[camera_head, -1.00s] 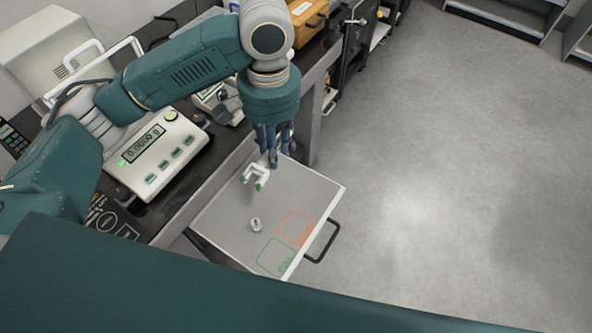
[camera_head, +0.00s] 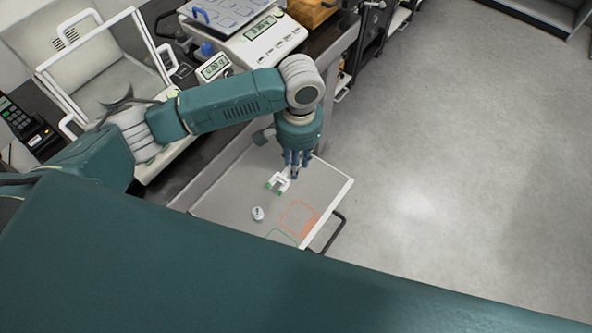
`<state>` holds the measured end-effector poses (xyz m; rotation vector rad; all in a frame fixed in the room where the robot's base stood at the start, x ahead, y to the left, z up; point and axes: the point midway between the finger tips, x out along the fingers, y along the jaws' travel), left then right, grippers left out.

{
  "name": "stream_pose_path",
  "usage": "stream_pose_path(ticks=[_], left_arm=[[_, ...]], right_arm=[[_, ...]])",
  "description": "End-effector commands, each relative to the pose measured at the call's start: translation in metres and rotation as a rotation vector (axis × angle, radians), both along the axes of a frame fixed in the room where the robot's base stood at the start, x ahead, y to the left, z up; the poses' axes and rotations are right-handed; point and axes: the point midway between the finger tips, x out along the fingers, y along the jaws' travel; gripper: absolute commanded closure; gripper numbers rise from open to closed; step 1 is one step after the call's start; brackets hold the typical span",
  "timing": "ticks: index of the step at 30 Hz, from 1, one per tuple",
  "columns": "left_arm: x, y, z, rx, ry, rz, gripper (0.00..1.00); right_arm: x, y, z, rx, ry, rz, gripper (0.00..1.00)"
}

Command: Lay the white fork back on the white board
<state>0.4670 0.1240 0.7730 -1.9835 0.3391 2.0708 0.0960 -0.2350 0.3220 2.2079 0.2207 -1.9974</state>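The white fork (camera_head: 278,184), with green tips, is over the pale open drawer (camera_head: 225,200). My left gripper (camera_head: 292,172) points down at the fork's back end and appears shut on it; the finger contact is small and partly hidden. I cannot tell how high the fork is above the drawer floor. My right gripper is not in view.
A small metal weight (camera_head: 257,213) stands in the drawer, near an orange outline (camera_head: 299,217) and a partly hidden green one. A balance (camera_head: 268,38) and a small display (camera_head: 214,68) stand on the bench. The drawer has a dark handle (camera_head: 333,233). Open floor lies right.

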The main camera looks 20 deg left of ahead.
Motion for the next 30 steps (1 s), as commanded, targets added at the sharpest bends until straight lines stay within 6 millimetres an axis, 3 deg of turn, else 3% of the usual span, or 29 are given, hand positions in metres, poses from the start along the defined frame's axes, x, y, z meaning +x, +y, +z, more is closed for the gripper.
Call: stream_pose_path(ticks=[12, 24, 25, 27, 30], left_arm=[[0.0, 0.0, -0.047, 0.001, 0.0, 0.0, 1.0], [0.0, 0.0, -0.051, -0.001, 0.0, -0.001, 1.0], [0.0, 0.0, -0.051, -0.001, -0.001, -0.001, 0.67], [0.0, 0.0, -0.051, -0.001, -0.001, -0.001, 0.54], [0.0, 0.0, -0.051, 0.0, -0.001, -0.001, 0.54]], right_arm=[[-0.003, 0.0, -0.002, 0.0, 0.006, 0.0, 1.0], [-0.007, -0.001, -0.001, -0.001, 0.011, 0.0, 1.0], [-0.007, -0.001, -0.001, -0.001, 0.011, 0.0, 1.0], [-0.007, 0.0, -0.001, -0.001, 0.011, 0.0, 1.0], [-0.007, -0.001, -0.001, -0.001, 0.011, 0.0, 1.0]])
